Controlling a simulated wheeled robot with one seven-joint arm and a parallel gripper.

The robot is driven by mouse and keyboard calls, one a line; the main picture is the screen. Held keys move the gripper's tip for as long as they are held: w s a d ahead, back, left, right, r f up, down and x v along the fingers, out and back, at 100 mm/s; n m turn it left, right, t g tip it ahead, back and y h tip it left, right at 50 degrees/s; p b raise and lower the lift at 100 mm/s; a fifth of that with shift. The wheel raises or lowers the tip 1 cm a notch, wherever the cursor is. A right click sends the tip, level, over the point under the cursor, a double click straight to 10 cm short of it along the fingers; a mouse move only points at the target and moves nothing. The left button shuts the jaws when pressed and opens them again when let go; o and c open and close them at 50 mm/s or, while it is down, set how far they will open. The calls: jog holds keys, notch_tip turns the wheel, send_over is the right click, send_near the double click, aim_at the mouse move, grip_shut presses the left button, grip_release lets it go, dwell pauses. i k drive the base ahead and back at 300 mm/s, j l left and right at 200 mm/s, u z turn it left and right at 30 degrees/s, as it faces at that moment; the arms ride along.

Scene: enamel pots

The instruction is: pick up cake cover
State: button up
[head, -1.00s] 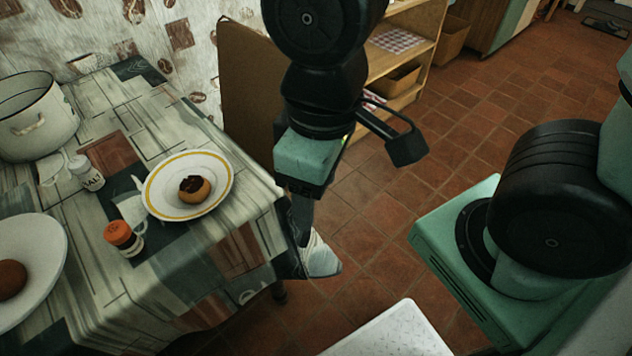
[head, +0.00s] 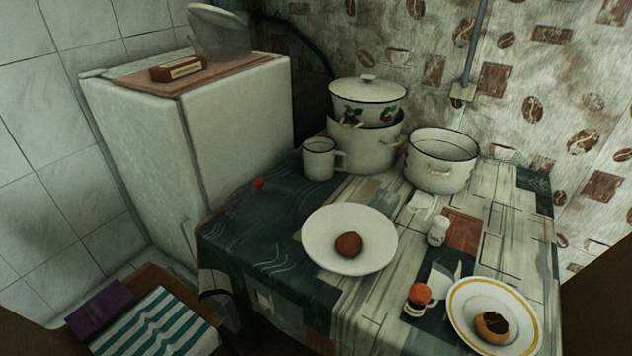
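A grey, slightly see-through, dome- or tub-like thing (head: 218,34) stands on top of the white fridge-like cabinet (head: 240,110) at the upper left. No other cover-like thing shows, apart from the lid (head: 367,89) on the enamel pot. My gripper is not in view.
A cloth-covered table (head: 375,290) holds a lidded pot on another pot (head: 365,148), an open pot (head: 440,160), a mug (head: 320,160), two plates with buns (head: 325,255) (head: 520,335) and shakers (head: 437,230). A small box (head: 178,69) lies on the cabinet. A stool with cloths (head: 155,325) stands lower left.

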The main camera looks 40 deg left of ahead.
aim_at(258, 211)
jog(key=u, duration=1.9)
jog(key=z, duration=0.45)
jog(key=i+j+u, duration=0.2)
jog(key=u, duration=0.2)
jog(key=i+j+u, duration=0.1)
jog(key=i+u, duration=0.75)
jog(key=k, duration=0.1)
